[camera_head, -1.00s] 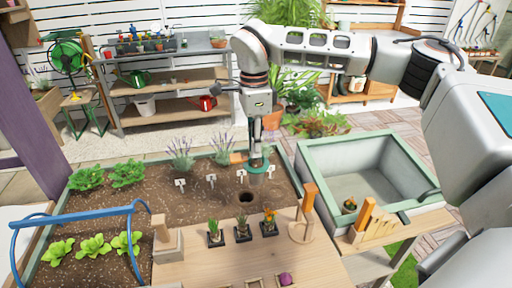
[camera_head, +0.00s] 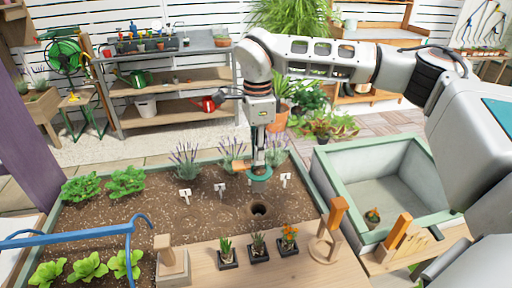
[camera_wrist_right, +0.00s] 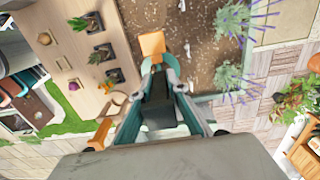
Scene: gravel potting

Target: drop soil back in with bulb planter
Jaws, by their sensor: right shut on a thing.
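My right gripper (camera_head: 259,150) is shut on the bulb planter (camera_head: 261,185), which has a green rim, a grey tube and an orange handle. The planter hangs roughly upright over the soil bed, behind the hole in the picture. In the right wrist view the orange handle (camera_wrist_right: 152,43) shows beyond the gripper fingers (camera_wrist_right: 163,72). The dark round hole (camera_head: 259,210) lies open in the brown soil (camera_head: 130,213), apart from the planter. Whether the tube holds soil is hidden. My left gripper is not in view.
Lavender plants and white markers (camera_head: 219,187) stand near the planter. The wooden table (camera_head: 290,268) in front carries small potted plants (camera_head: 258,244) and a wooden stand (camera_head: 328,235). A grey trough (camera_head: 350,180) is at right; a blue arched handle (camera_head: 70,235) crosses the left.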

